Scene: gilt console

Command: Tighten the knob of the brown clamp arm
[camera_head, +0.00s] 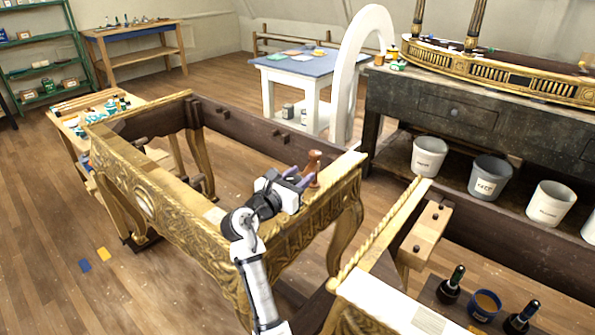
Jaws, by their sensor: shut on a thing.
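My white and black arm reaches up from the bottom centre to the gilt console frame (160,205). My gripper (302,178), with purple fingers, is at the console's right end, just above its top edge. A brown, rounded upright piece (314,160) stands right at the fingertips and looks like the knob of the brown clamp arm. The fingers are shut on it as far as the view shows. The contact is small and partly hidden by the fingers. The rest of the clamp arm cannot be made out.
A second gilt frame (385,235) stands close on the right, with a wooden block (427,232), dark bottles and a small tub (485,305). Buckets (429,157) stand on the dark workbench's (430,100) lower shelf. The floor at left is mostly clear.

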